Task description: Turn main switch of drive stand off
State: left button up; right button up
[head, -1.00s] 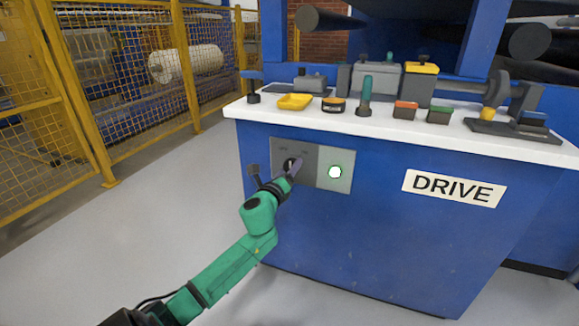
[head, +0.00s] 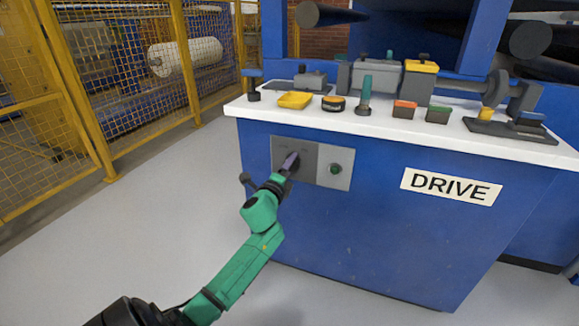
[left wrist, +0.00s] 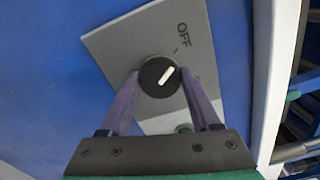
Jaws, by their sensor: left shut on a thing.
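The drive stand (head: 360,230) is a blue cabinet with a white top and a DRIVE label (head: 451,187). Its grey switch panel (head: 310,149) is on the front left. The main switch (left wrist: 158,76) is a round black knob with a white mark pointing up and right, toward the tick by the OFF lettering (left wrist: 183,38). My left gripper (head: 291,160) is at the panel, shut on the knob with one purple finger on each side. The knob is mostly hidden by it in the head view. The green lamp (head: 335,168) beside it looks dark. My right gripper is not in view.
The white top (head: 400,132) holds a yellow tray (head: 295,100), a tape roll (head: 333,104), small boxes and grey machinery. A yellow mesh fence (head: 140,80) stands at the left. The grey floor before the stand is clear.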

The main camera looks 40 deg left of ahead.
pick_arm(q)
jog(key=shift+f, duration=0.1)
jog(key=o, duration=1.4)
jog(key=p+v, duration=0.2)
jog(key=v, duration=1.2)
jog(key=shift+s+d, duration=0.2)
jog(key=shift+s, duration=0.1)
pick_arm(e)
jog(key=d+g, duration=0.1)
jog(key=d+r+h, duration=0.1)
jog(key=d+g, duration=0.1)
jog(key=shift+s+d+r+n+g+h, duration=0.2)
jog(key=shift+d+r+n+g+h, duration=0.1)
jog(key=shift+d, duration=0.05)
